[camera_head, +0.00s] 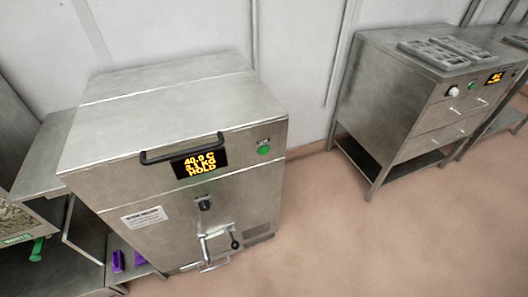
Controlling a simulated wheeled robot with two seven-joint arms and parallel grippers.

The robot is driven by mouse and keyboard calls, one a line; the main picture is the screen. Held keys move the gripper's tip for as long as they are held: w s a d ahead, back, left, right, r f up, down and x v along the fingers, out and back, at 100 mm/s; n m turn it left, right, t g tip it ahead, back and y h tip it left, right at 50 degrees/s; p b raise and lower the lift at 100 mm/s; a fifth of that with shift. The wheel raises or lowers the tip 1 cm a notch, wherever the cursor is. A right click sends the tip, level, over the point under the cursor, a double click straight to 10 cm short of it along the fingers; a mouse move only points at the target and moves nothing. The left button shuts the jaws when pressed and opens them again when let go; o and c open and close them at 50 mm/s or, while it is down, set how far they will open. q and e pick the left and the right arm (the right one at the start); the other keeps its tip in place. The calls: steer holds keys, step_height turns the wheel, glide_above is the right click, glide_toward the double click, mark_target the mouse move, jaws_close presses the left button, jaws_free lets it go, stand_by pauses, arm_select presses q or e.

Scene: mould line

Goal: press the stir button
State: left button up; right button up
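A steel machine (120,172) stands left of the middle. A round green button (264,150) sits on its upper front, right of the display. A small plate with markings too small to read is just above the button. The black display (200,162) shows "40.0 C", a second line that looks like "3.1 KG", and "HOLD" in yellow. A dark knob (205,204) is below the display. Neither of my grippers is in the view. Nothing covers the green button.
A black handle (182,148) runs along the lid's front edge. A lever and spout (220,240) stick out low on the front. A second steel cabinet (385,110) with moulds (447,52) on top stands at the right. The floor (350,240) between and in front is clear.

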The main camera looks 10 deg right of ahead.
jaws_close()
stand_by(1.4)
